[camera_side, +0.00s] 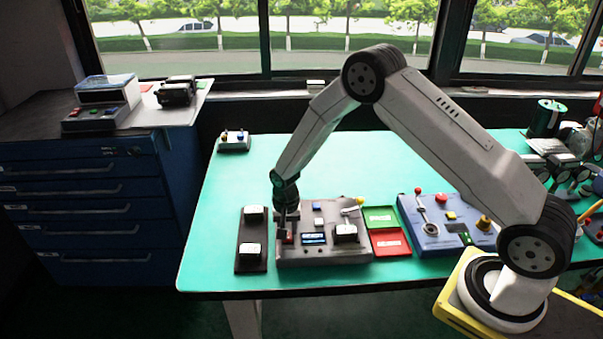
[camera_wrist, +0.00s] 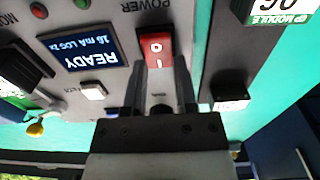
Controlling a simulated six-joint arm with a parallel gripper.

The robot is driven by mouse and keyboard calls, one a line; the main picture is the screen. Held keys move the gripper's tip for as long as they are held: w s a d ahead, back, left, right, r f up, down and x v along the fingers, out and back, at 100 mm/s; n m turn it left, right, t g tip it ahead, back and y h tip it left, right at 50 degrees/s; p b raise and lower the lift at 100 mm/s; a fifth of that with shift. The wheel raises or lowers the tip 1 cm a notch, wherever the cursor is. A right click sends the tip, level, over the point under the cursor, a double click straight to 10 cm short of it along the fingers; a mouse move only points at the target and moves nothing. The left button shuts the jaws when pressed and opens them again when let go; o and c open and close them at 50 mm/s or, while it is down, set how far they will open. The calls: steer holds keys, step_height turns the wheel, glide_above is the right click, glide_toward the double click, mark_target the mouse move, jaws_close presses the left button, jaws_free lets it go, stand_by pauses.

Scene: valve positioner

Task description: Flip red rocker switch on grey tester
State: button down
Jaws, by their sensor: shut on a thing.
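The grey tester (camera_side: 325,254) lies on the green bench in the side view. Its red rocker switch (camera_wrist: 152,46) shows large in the wrist view, under the word POWER, with white O and I marks; it also shows in the side view (camera_side: 288,239). My gripper (camera_side: 289,226) reaches down from above onto the tester's left part. In the wrist view my gripper (camera_wrist: 161,66) has its two fingers at the switch, shut on it; they hide part of its edges. The tester's blue display (camera_wrist: 84,53) is lit and reads READY.
A dark plate with two white-labelled modules (camera_side: 250,240) lies just left of the tester. A black knob (camera_side: 345,232) and a lever stand on the tester's right. Green (camera_side: 380,218) and red (camera_side: 389,242) trays and a blue control box (camera_side: 445,222) lie farther right.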

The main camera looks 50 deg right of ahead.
mark_target(288, 240)
steer(key=shift+s+a+r+t+h, duration=0.1)
steer(key=shift+s+t+h, duration=0.05)
steer(key=shift+t+h, duration=0.4)
steer(key=shift+s+r+t+h, duration=0.1)
steer(key=shift+t+h, duration=0.45)
stand_by(0.3)
steer(key=shift+c, duration=2)
jaws_free()
steer(key=shift+a, duration=0.1)
steer(key=shift+v, duration=3.8)
